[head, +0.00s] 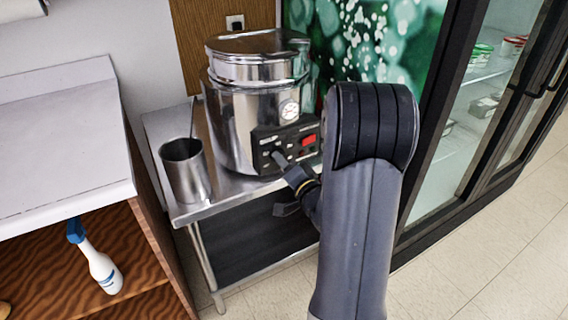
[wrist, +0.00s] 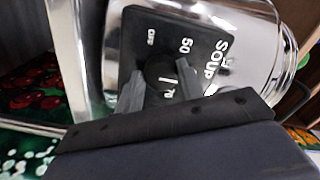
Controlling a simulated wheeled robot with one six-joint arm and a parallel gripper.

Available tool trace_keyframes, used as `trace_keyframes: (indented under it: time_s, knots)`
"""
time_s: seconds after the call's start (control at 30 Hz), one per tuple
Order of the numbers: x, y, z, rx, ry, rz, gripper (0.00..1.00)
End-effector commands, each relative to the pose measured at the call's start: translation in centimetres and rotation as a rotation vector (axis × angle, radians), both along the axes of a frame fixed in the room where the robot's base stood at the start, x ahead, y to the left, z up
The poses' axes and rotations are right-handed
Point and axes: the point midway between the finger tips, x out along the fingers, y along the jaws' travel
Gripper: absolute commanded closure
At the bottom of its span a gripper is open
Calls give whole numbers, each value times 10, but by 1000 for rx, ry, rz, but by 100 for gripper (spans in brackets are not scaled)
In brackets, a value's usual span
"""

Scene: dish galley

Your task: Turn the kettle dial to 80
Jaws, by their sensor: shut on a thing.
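The kettle (head: 228,125) is a shiny steel pot with a lid and a round gauge, standing on a steel table. Its black control panel (head: 298,132) faces my arm and also shows in the wrist view (wrist: 195,42). The panel carries a dark round dial (wrist: 157,68) with white labels OFF, 50 and SOUP around it. A white mark on the dial points towards a partly hidden label that looks like 70. My gripper (wrist: 160,84) is shut on the dial, one finger on each side. In the head view my gripper (head: 283,165) reaches the panel's lower left.
A steel cup (head: 185,172) stands left of the kettle on the steel table (head: 215,207). A white counter (head: 60,130) is at the left, with a spray bottle (head: 100,268) on its shelf. A glass-door fridge (head: 470,130) stands at the right. Floor is clear in front.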

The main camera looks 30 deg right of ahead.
Motion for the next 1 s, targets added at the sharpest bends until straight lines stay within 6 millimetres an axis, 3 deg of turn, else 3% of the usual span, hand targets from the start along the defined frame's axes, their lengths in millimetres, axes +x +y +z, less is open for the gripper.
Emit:
trace_keyframes:
  time_s: [0.33,0.37,0.6,0.87,1.0]
  knots:
    - [0,0,0,2,-1,0,86]
    - [0,0,0,2,-1,0,63]
    - [0,0,0,1,-1,1,43]
    - [-1,0,0,1,0,0,43]
    - [-13,-2,0,1,0,-1,43]
